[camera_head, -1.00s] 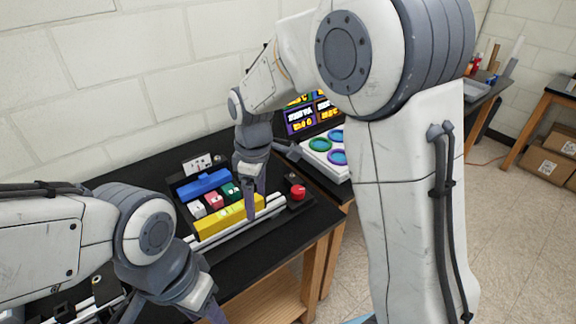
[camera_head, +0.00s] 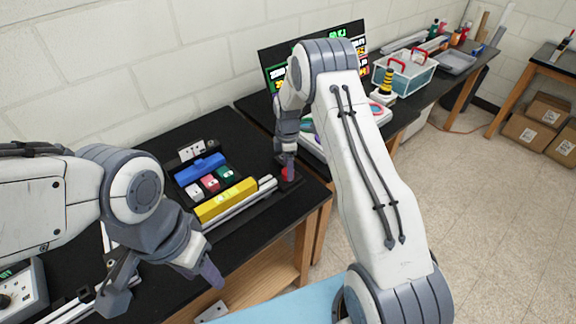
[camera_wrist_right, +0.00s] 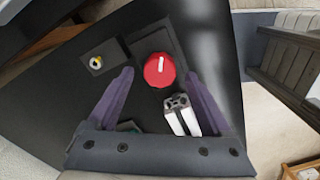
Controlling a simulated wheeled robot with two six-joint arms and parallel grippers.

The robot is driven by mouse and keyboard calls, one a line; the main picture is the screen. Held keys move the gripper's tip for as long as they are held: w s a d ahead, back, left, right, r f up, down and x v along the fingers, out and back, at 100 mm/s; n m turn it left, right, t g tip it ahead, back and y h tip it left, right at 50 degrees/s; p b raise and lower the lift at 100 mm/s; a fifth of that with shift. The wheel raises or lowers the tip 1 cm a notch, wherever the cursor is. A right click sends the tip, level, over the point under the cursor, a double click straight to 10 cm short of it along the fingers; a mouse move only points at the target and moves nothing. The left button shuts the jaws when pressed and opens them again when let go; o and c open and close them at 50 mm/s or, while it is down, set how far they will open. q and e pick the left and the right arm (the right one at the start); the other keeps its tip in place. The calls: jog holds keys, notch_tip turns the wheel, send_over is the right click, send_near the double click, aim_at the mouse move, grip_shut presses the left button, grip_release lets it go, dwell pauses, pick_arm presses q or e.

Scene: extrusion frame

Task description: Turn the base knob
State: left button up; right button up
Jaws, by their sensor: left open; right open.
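The base knob is a round red knob (camera_wrist_right: 160,71) with a white pointer line, on a dark mount at the right end of the fixture. In the head view the red knob (camera_head: 289,174) is mostly hidden behind my right gripper (camera_head: 290,163). In the right wrist view my right gripper (camera_wrist_right: 159,74) is open, with one purple finger on either side of the knob at its tips. A gap shows on both sides, so the fingers look apart from it. My left gripper (camera_head: 164,286) is open and empty at the lower left, over the table's front.
Beside the knob lie aluminium rails (camera_head: 238,207), a yellow bar (camera_head: 226,200), a blue bar (camera_head: 200,168) and small coloured blocks. A lit screen (camera_head: 345,55) and a crate with red handles (camera_head: 404,73) stand farther right. Open floor lies at right.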

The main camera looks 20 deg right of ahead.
jog(key=shift+f, duration=1)
jog(key=shift+c, duration=0.3)
grip_shut()
